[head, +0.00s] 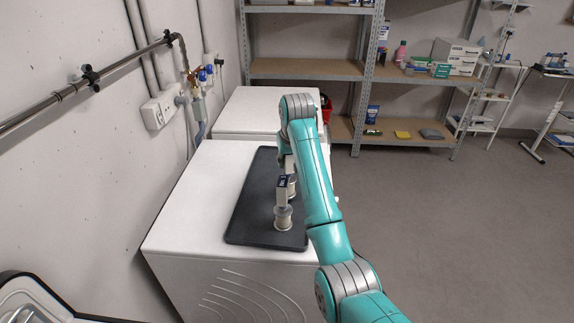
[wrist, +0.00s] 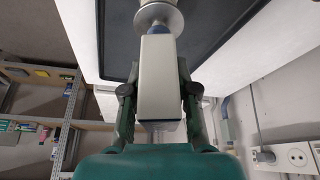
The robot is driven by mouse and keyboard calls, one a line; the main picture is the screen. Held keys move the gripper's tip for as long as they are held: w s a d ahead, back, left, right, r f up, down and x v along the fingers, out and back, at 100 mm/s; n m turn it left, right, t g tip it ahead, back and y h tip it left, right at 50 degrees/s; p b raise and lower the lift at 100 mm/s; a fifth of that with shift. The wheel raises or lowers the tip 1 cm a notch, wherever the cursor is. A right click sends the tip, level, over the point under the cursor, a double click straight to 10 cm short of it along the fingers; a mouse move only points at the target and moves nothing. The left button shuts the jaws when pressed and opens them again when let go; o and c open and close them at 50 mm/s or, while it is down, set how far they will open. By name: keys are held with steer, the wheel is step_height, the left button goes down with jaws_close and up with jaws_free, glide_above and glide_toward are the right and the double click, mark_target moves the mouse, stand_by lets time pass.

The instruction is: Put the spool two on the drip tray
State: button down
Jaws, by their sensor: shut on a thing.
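The dark drip tray (head: 258,205) lies on the white top of the near machine. In the wrist view, my gripper (wrist: 157,85) is shut on the boxy grip (wrist: 160,80) of a spool, whose flange (wrist: 160,16) shows over the tray (wrist: 212,25).
A second white machine (head: 250,106) stands behind the near one (head: 190,215). Pipes and valves (head: 191,77) run along the left wall. Shelves (head: 310,69) with goods stand at the back. The floor at right is clear.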

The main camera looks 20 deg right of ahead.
steer(key=shift+f, duration=0.75)
steer(key=c, duration=0.9)
jaws_free()
steer(key=shift+f, duration=0.15)
